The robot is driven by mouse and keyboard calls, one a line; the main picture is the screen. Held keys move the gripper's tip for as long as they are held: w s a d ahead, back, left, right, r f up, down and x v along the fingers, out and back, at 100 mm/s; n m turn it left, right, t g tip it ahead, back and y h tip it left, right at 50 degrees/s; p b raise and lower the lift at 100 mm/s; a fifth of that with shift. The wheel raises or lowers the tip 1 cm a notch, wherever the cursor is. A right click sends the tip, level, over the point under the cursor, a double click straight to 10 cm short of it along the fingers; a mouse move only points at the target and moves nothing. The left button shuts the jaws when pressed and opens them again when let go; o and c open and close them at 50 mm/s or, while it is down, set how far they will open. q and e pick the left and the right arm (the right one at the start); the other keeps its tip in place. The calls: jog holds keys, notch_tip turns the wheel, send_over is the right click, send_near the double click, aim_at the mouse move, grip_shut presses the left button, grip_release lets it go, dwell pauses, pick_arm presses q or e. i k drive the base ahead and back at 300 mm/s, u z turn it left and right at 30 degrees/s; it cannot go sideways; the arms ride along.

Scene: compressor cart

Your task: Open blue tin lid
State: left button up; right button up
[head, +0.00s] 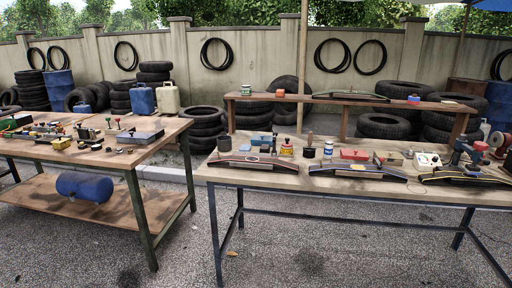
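A small flat blue box-like item (261,140), perhaps the blue tin, sits towards the back left of the right-hand workbench (240,176). A small blue and red item (414,100) stands on the raised shelf behind. A white can with a blue label (313,143) also stands on the bench. All are small in the head view, so I cannot tell for sure which is the blue tin or how its lid sits. Neither of my grippers is in view.
A red box (354,154), a dark cup (224,143) and long dark curved pieces (253,163) crowd the right bench. A second, cluttered bench (90,158) stands left, with a blue tank (85,187) on its lower shelf. Gravel floor (180,235) lies open in front.

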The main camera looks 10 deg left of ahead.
aim_at(256, 139)
jog(key=u, duration=1.4)
jog(key=i, duration=1.2)
jog(key=z, duration=0.45)
jog(key=i, duration=0.8)
jog(key=z, duration=0.85)
